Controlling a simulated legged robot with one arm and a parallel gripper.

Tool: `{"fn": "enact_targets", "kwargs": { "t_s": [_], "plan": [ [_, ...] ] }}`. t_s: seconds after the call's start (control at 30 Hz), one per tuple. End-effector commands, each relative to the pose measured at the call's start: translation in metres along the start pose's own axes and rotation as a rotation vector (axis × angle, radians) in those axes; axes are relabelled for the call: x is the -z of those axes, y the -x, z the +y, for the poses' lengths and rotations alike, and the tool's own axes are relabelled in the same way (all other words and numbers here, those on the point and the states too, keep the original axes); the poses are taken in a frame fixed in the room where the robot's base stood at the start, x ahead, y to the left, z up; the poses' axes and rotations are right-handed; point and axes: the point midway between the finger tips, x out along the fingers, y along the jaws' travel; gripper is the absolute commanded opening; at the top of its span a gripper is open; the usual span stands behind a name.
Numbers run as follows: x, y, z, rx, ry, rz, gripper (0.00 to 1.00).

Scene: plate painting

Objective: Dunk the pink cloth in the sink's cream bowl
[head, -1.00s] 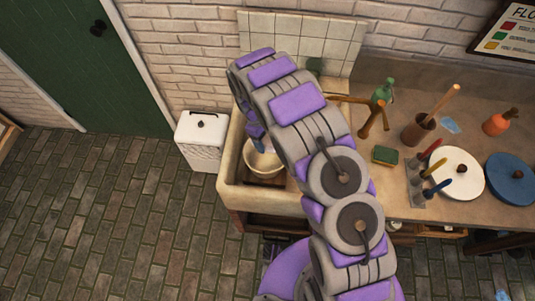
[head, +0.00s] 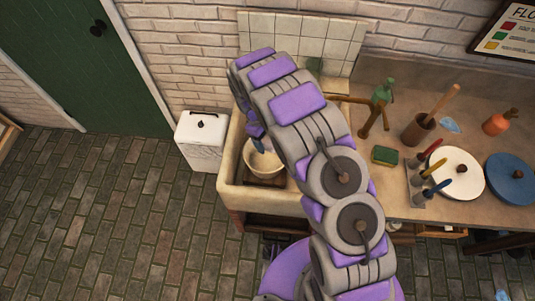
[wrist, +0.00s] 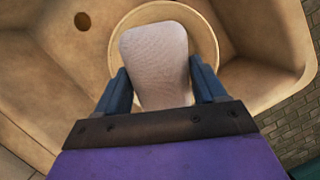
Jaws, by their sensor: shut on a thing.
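In the wrist view, the two blue fingers of my gripper (wrist: 161,88) are shut on a pale pinkish cloth (wrist: 155,55). The cloth is a flat rounded shape reaching forward from between the fingers. The cream bowl (wrist: 205,45) is behind and below it, with its rim showing around the cloth. I cannot tell whether the cloth touches the bowl's contents, and much of the inside is hidden. In the head view, the bowl (head: 264,174) sits in the sink (head: 229,170), with my gripper (head: 258,142) just over its opening, partly hidden by my arm.
The sink's drain hole (wrist: 82,20) shows beside the bowl. A brass tap (head: 375,118), green sponge (head: 385,156), brush pot (head: 418,130), white plate (head: 460,160) and blue plate (head: 512,172) are on the right counter. A white bin (head: 203,140) stands left of the sink.

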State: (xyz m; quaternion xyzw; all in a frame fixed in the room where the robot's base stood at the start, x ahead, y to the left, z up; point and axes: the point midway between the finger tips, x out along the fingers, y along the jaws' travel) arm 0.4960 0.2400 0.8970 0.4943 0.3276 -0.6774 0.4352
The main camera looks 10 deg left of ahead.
Motion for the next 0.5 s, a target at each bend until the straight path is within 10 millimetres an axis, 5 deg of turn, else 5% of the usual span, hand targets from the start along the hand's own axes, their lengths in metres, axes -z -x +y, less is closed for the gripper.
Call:
{"fn": "enact_targets", "kwargs": {
  "t_s": [0.5],
  "plan": [
    [-0.011, 0.036, 0.0, 0.0, 0.0, 0.0, 0.41]
  ]
}}
